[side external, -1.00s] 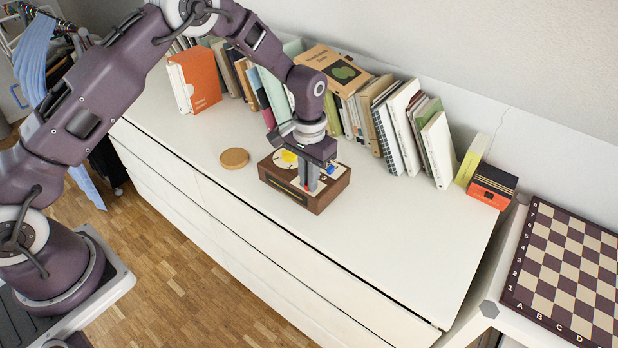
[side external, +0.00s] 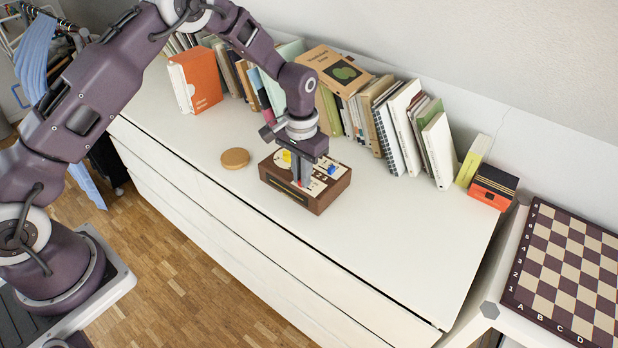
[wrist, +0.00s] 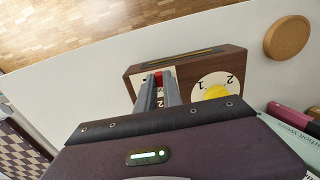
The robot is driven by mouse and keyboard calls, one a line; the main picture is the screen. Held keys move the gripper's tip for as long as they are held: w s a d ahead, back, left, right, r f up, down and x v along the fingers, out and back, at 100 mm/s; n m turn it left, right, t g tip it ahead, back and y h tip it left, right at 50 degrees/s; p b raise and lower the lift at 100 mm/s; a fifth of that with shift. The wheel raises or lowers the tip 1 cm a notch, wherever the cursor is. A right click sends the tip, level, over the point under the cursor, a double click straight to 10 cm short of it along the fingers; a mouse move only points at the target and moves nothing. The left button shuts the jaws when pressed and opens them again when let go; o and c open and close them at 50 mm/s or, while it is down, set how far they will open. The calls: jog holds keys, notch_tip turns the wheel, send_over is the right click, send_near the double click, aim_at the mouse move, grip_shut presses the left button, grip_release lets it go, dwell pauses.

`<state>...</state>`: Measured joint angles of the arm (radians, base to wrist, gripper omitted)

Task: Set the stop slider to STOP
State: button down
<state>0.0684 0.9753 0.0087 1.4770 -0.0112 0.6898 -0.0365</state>
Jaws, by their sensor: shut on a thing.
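A brown wooden box (side external: 318,203) with a pale top panel stands on the white dresser. It carries a yellow dial (side external: 285,156), which also shows in the wrist view (wrist: 217,92), a blue piece (side external: 332,170) and a small red slider knob (wrist: 158,76). My gripper (side external: 301,183) points down over the front part of the panel. Its fingers (wrist: 159,82) are shut on the red knob, which mostly hides between the tips. The dial has numbers beside it. The slider's track and any STOP marking are hidden or too small to read.
A round cork-coloured disc (side external: 235,158) lies left of the box. A row of books (side external: 400,125) stands behind it along the wall. An orange and black box (side external: 492,186) is at the right end. The dresser top (side external: 400,240) right of the box is clear.

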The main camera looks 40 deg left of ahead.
jog(key=shift+a, duration=0.3)
jog(key=c, duration=1.5)
grip_release()
notch_tip(320, 180, up, 7)
jog(key=shift+r, duration=0.1)
jog(key=s+a+r+t, duration=0.1)
jog(key=s+r, duration=0.4)
jog(key=r, duration=0.4)
jog(key=s+r+t, duration=0.1)
jog(key=s+r, duration=0.5)
jog(key=r, duration=0.2)
jog(key=s+r+t, duration=0.1)
jog(key=s, duration=0.6)
jog(key=s+a+r+t, duration=0.1)
jog(key=s, duration=0.6)
jog(key=s+r+t, duration=0.1)
jog(key=s, duration=0.6)
jog(key=shift+a+r+t, duration=0.2)
jog(key=shift+r+t, duration=0.1)
jog(key=shift+r, duration=0.05)
